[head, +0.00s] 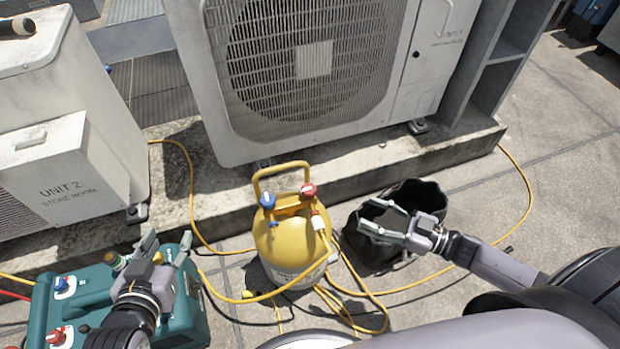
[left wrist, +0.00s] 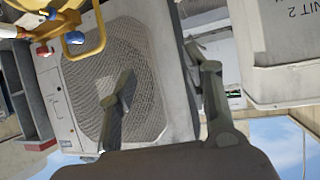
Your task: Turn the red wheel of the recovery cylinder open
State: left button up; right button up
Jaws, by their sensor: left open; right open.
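The yellow recovery cylinder (head: 283,243) stands upright on the roof floor in front of the middle condenser. Its red wheel (head: 308,191) is on the right of its top, and a blue wheel (head: 267,201) is on the left. In the left wrist view the red wheel (left wrist: 43,50) and the blue wheel (left wrist: 75,38) show at the upper left. My left gripper (head: 166,250) is open and empty, over the teal machine left of the cylinder. My right gripper (head: 388,221) is open and empty, right of the cylinder over the black bag. Neither gripper touches the cylinder.
The teal machine (head: 60,318) stands at the lower left. The black bag (head: 365,250) stands open right of the cylinder. Yellow hoses (head: 375,318) run across the floor around the cylinder. A condenser (head: 290,140) on a concrete ledge is behind, and the Unit 2 box (head: 80,165) is left.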

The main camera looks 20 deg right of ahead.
jog(key=b, duration=0.2)
send_near(309, 188)
jog(key=x, duration=0.2)
jog(key=b+x, duration=0.1)
jog(key=x, duration=0.6)
jog(key=shift+f, duration=0.15)
pick_arm(q)
notch_tip(309, 188, up, 13)
jog(key=w+d+t+h, duration=0.2)
jog(key=t, duration=0.6)
jog(key=shift+w+d+h, duration=0.3)
jog(key=shift+w, duration=0.05)
pick_arm(e)
jog(key=shift+w+a, duration=0.3)
jog(key=shift+a, duration=0.1)
jog(key=shift+c, duration=0.6)
jog(key=c, duration=1.1)
